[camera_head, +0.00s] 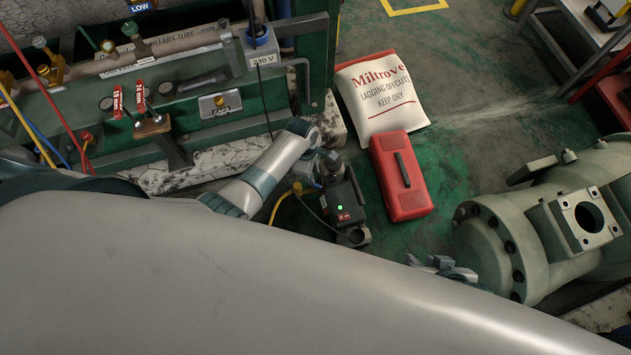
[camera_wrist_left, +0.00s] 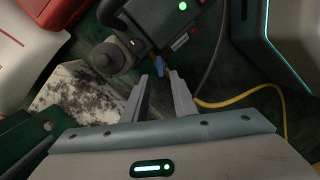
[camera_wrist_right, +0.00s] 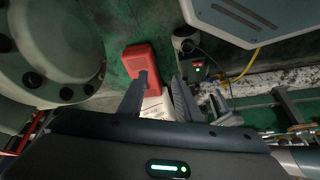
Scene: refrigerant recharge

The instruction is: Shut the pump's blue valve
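The pump (camera_head: 345,203) is a dark box with a green light on the floor, and it also shows in the left wrist view (camera_wrist_left: 165,22). Its small blue valve (camera_wrist_left: 159,67) shows in the left wrist view, just beyond my left gripper (camera_wrist_left: 159,76). The two fingers are apart with a gap between them, and the valve lies in line with that gap. I cannot make out the valve in the head view, where my left arm covers that side of the pump. My right gripper (camera_wrist_right: 160,77) is open and empty, away from the pump, near the green machine.
A yellow hose (camera_wrist_left: 245,97) runs beside the pump. A red case (camera_head: 400,175) and a white sack (camera_head: 380,95) lie right of it. A large green machine (camera_head: 545,225) stands at the right. A piping rack (camera_head: 180,95) stands at the left.

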